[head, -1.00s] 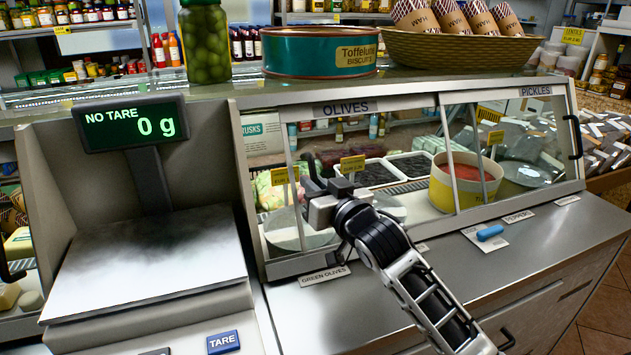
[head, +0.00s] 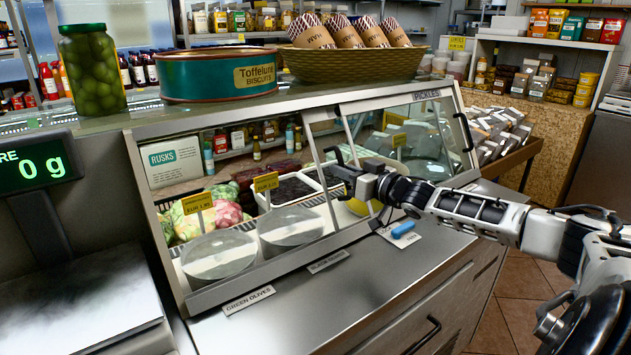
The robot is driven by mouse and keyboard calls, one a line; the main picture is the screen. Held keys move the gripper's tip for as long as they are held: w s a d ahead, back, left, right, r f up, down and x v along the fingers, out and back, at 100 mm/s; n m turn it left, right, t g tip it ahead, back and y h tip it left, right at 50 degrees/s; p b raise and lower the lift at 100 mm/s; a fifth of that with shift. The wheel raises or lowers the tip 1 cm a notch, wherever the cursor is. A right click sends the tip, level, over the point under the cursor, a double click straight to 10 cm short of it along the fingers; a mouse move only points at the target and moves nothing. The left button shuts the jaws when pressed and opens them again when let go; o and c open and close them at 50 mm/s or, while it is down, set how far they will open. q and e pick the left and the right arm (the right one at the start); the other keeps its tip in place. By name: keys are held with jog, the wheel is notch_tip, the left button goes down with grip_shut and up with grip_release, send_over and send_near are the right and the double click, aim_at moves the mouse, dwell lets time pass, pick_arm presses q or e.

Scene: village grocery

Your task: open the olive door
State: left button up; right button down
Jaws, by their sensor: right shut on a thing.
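The olive door is a framed glass sliding panel of the counter case; its left stile (head: 317,155) stands near the middle of the case, and most of the panel overlaps the pickles door (head: 425,130). The left half of the case is open, with two round pale lids (head: 218,255) and (head: 290,227) uncovered. My right gripper (head: 345,172) is shut on the olive door's dark handle (head: 338,153), its arm reaching in from the right. The gripper hides part of the handle. The OLIVES label is not visible. My left gripper is not in view.
A jar of olives (head: 92,70), a green biscuit tin (head: 218,74) and a basket (head: 352,66) stand on the case top. A scale (head: 75,300) is at left. A blue object (head: 403,229) lies on the steel ledge.

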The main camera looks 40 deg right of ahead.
jog(key=shift+d, duration=0.6)
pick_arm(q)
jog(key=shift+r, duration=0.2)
pick_arm(e)
jog(key=c, duration=1.5)
grip_release()
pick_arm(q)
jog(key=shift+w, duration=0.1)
pick_arm(e)
jog(key=shift+o, duration=0.2)
